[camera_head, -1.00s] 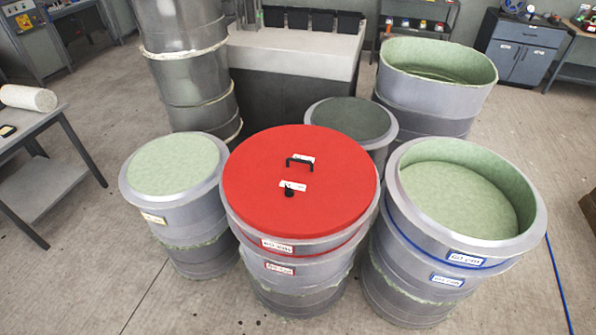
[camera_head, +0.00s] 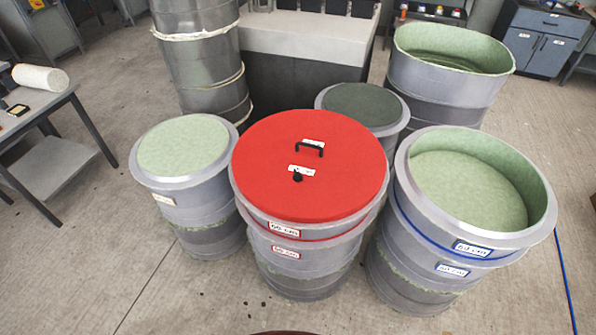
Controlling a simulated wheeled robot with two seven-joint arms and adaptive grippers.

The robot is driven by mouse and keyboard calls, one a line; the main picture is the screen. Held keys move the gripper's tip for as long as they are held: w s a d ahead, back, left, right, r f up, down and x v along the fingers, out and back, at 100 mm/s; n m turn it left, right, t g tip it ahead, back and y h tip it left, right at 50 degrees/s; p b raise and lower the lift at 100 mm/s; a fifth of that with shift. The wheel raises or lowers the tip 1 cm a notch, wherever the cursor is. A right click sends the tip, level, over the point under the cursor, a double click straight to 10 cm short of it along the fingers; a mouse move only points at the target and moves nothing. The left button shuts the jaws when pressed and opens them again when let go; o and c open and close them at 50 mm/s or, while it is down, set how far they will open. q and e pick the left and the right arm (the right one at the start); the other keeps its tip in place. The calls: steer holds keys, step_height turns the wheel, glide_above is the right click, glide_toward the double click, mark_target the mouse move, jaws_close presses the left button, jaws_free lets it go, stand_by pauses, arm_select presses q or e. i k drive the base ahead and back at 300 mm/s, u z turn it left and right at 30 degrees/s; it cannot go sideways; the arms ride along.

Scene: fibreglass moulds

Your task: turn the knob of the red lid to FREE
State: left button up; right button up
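The red lid (camera_head: 276,188) lies flat on a grey round mould in the middle of the head view. A black bar handle (camera_head: 310,146) stands on the lid, with a small white label behind it. A small black knob (camera_head: 297,176) sits nearer the front of the lid, against a white label (camera_head: 303,170). The label's writing is too small to read, and I cannot tell which way the knob points. Neither of my grippers is in view.
An open mould with a green inside (camera_head: 468,190) stands close on the right, and a green-topped mould (camera_head: 183,147) on the left. A dark-topped mould (camera_head: 362,104) and a tall grey stack (camera_head: 203,65) stand behind. Floor (camera_head: 150,285) shows free at the front left.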

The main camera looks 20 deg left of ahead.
mark_target(297, 177)
steer(key=u, duration=1.5)
steer(key=k, duration=0.65)
steer(key=u, duration=0.15)
